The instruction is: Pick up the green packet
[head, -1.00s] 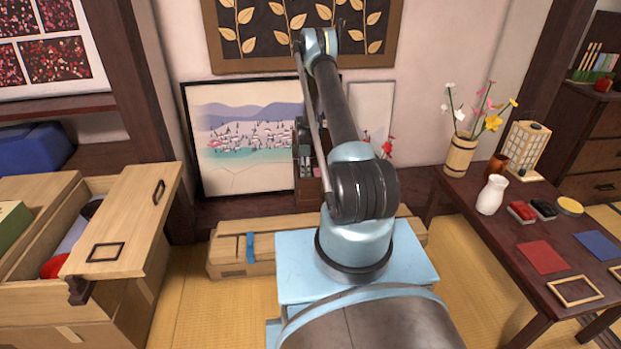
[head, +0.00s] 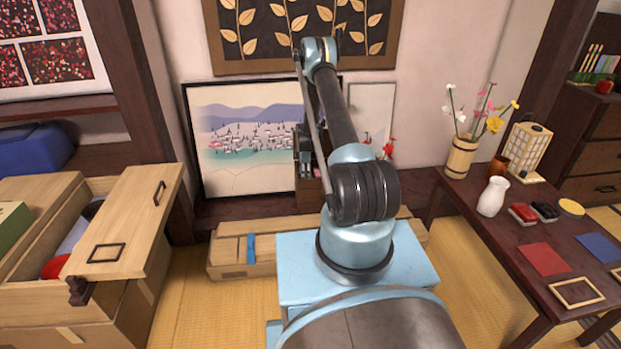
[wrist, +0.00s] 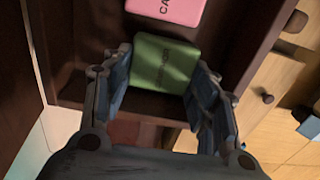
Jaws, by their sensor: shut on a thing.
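The green packet (wrist: 163,62) is a flat green block with dark lettering, seen in the middle of the wrist view. My gripper (wrist: 162,78) has a finger on each side of it and is shut on it. The packet's lower end is partly in shade between the fingers. A pink packet (wrist: 170,9) with dark lettering lies just beyond it, cut off by the top of the picture. Both are inside a dark wooden compartment (wrist: 85,30). In the head view I cannot make out the green packet; my arm covers much of that area.
The dark compartment's walls stand close on both sides of the gripper. In the head view, a long wooden chest (head: 225,255) lies in front of the framed landscape (head: 240,140). An open wooden drawer unit (head: 130,225) is at left, a dark low table (head: 505,265) at right.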

